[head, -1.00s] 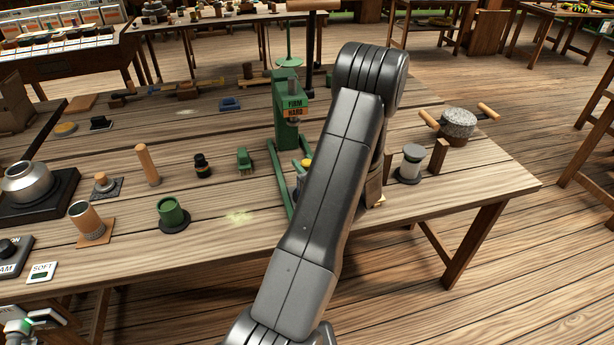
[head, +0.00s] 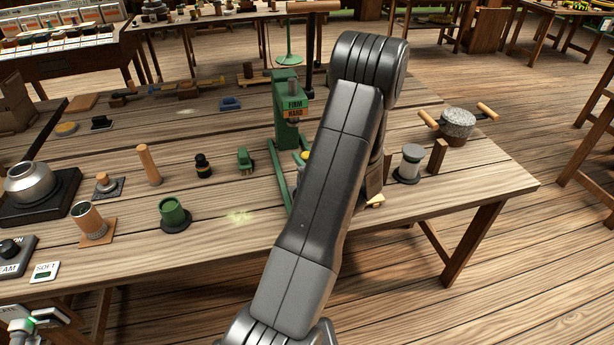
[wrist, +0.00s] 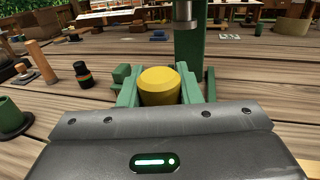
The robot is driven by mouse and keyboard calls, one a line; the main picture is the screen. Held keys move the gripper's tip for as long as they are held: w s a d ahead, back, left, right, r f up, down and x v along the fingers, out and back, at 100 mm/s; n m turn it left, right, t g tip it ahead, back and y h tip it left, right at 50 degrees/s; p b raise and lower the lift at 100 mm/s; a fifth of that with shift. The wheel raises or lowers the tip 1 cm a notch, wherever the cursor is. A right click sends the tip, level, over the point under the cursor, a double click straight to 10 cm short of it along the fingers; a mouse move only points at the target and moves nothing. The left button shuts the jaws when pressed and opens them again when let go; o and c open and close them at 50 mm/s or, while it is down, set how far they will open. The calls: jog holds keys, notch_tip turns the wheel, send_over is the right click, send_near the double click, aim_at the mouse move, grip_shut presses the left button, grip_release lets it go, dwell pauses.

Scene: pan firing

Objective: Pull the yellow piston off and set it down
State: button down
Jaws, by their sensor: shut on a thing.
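The yellow piston (wrist: 160,82) is a round, flat-topped yellow knob in the middle of the wrist view. A bit of it shows at my arm's left edge in the head view (head: 304,155). My gripper (wrist: 160,92) is shut on it, one finger on each side. My arm hides the gripper in the head view. The piston is in front of the green press (head: 289,105) marked FIRM and HARD. Its lower part is hidden by my gripper body, so I cannot tell whether it is clear of what is below.
A green cup (head: 174,213), a black bottle (head: 203,166) and a small green block (head: 244,160) stand left of the press. A grey-capped spool (head: 410,163) and a stone pot (head: 456,125) stand right. Bare tabletop (head: 240,195) lies left of my arm.

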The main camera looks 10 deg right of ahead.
jog(key=shift+r, duration=0.45)
jog(key=shift+r+p, duration=1)
jog(key=shift+r, duration=1)
